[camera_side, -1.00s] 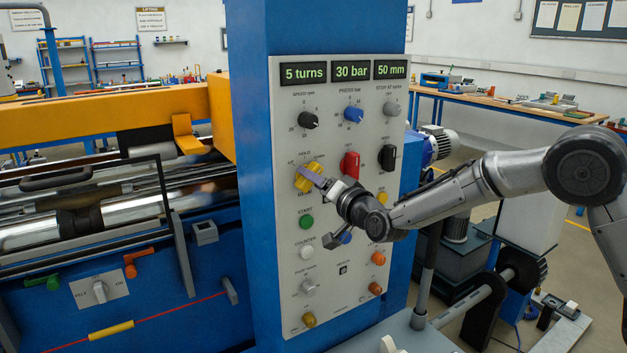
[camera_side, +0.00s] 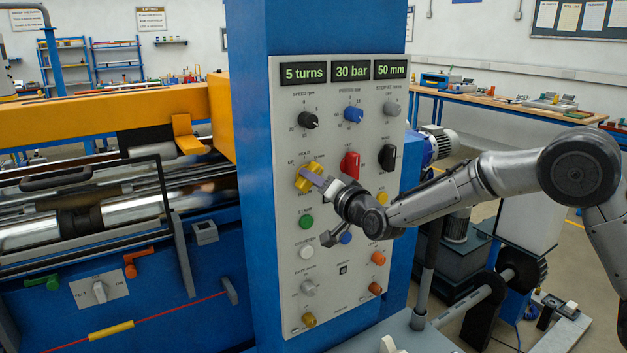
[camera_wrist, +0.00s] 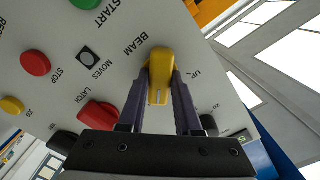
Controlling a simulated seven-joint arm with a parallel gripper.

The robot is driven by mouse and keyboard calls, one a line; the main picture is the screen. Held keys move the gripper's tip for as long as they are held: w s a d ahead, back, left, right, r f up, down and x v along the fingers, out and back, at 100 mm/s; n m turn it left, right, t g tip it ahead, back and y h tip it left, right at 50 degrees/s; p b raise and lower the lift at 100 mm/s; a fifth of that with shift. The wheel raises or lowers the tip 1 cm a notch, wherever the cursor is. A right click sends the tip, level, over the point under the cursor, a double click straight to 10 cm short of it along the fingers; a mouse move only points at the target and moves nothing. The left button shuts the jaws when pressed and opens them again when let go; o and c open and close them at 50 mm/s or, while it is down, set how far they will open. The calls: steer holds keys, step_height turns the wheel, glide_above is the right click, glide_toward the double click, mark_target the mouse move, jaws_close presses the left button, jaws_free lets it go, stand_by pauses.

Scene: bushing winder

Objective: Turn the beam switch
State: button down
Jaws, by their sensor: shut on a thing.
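The beam switch is a yellow knob (camera_side: 307,178) at the left of the grey control panel in the side view, with "HOLD" printed above it. In the wrist view the yellow knob (camera_wrist: 161,68) stands beside the printed word "BEAM", a light line on its handle. My gripper (camera_side: 315,180) reaches the knob from the right, its purple fingers against it. In the wrist view the fingers of my gripper (camera_wrist: 160,84) lie on both sides of the knob's handle, shut on it. The fingers partly hide the knob in the side view.
The red latch knob (camera_side: 350,165) and a black knob (camera_side: 387,157) are to the right of the switch. A green start button (camera_side: 306,222) and a white button (camera_side: 306,251) sit below. The blue button (camera_side: 345,237) is close under my wrist.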

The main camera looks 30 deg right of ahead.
steer(key=shift+n, duration=4.4)
steer(key=c, duration=0.6)
jaws_free()
steer(key=s, duration=1.3)
steer(key=shift+s, duration=0.4)
